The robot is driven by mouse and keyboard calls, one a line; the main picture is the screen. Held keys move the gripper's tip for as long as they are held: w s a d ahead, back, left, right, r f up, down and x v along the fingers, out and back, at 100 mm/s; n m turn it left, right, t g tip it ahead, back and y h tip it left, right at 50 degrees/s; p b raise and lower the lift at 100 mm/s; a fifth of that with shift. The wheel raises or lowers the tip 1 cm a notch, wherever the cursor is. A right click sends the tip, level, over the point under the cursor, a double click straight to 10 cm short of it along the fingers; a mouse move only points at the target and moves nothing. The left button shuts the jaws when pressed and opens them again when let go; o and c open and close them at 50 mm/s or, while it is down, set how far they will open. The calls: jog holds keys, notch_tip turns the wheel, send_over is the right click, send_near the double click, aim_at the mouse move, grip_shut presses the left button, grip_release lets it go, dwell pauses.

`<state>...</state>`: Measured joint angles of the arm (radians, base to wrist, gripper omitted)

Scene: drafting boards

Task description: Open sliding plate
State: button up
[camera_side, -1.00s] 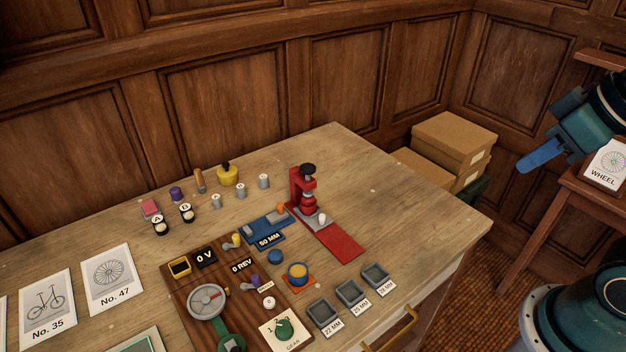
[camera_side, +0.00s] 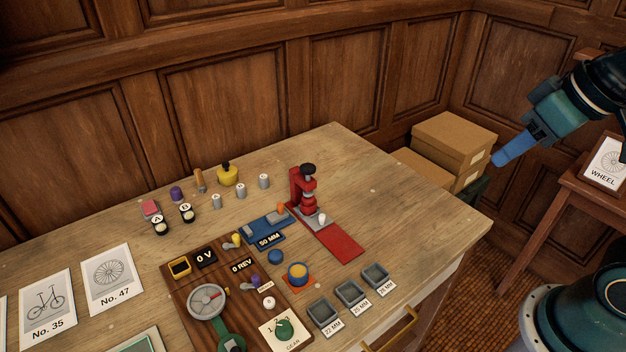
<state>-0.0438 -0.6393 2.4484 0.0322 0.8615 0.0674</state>
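A red press (camera_side: 303,188) with a black knob on top stands on the wooden table. A long flat red plate (camera_side: 338,243) runs from its foot toward the front right, with a small pale knob (camera_side: 322,219) near the press end. I cannot tell for sure which part is the sliding plate. My gripper (camera_side: 498,161) has blue fingers and hangs in the air right of the table, well apart from the press. The fingers overlap in this view, so their opening is hidden. I see nothing held in them.
A blue gauge marked 50 MM (camera_side: 265,231) lies left of the press. Several grey trays (camera_side: 347,291) sit in front. A wooden panel (camera_side: 189,290) carries dials and knobs. Cardboard boxes (camera_side: 453,140) stand behind the table's right end. The table's right corner is clear.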

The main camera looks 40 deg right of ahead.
jog(key=w+a+f+m, duration=0.1)
jog(key=w+a+m, duration=0.1)
jog(key=w, duration=0.6)
jog(key=m+g+h, duration=0.1)
jog(key=m+h, duration=0.1)
jog(key=m, duration=0.1)
send_over(322, 216)
jog(key=s+a, duration=0.3)
jog(key=s, duration=0.2)
notch_tip(322, 216, down, 16)
jog(key=shift+d, duration=0.25)
jog(key=shift+s+x, duration=0.1)
jog(key=shift+x, duration=3.3)
jog(key=shift+s+x, duration=0.15)
jog(key=shift+x, duration=3.25)
jog(key=shift+d+f, duration=0.1)
grip_shut()
